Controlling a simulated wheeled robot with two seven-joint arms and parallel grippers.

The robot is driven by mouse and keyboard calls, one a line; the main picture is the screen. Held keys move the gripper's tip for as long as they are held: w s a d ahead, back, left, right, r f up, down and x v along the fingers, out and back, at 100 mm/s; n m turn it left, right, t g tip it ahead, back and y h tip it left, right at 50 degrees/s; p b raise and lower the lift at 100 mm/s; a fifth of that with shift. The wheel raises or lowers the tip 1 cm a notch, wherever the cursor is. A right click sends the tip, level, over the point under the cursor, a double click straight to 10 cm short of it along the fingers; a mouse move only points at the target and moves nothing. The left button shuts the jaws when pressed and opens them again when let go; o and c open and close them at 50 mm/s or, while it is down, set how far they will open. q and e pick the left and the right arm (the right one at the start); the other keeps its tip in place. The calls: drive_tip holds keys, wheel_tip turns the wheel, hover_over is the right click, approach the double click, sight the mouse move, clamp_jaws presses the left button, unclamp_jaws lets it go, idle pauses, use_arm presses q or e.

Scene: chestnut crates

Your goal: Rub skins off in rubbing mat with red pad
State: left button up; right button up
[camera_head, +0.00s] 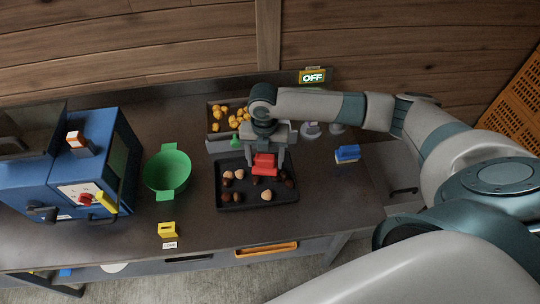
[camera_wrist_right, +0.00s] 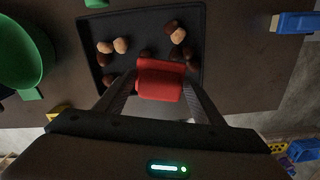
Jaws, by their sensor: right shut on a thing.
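The red pad (camera_head: 264,165) is held between the fingers of my right gripper (camera_head: 265,160), which is shut on it. It also shows in the right wrist view (camera_wrist_right: 160,80), over the rubbing mat. The rubbing mat (camera_head: 246,204) is a black rimmed tray, also in the wrist view (camera_wrist_right: 92,68). Several chestnuts lie in it, some pale like the one at the front (camera_head: 266,195) and some dark brown. The pad covers part of the mat's middle; I cannot tell if it touches chestnuts. My left gripper is not in view.
A green bowl (camera_head: 167,172) stands left of the mat, beside a blue machine (camera_head: 88,165). A tray of yellow pieces (camera_head: 219,125) is behind the mat. A blue-and-white block (camera_head: 347,154) lies right, a yellow block (camera_head: 167,229) front left. Bare table surrounds the mat's front.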

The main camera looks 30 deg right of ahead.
drive_tip(key=shift+s+d+f+n+p, duration=0.25)
drive_tip(key=shift+d+f+n, duration=0.1)
drive_tip(key=shift+n, duration=0.35)
drive_tip(key=shift+s+d+f+n+p, duration=0.1)
drive_tip(key=shift+d+f+n+p, duration=0.15)
drive_tip(key=shift+n, duration=0.45)
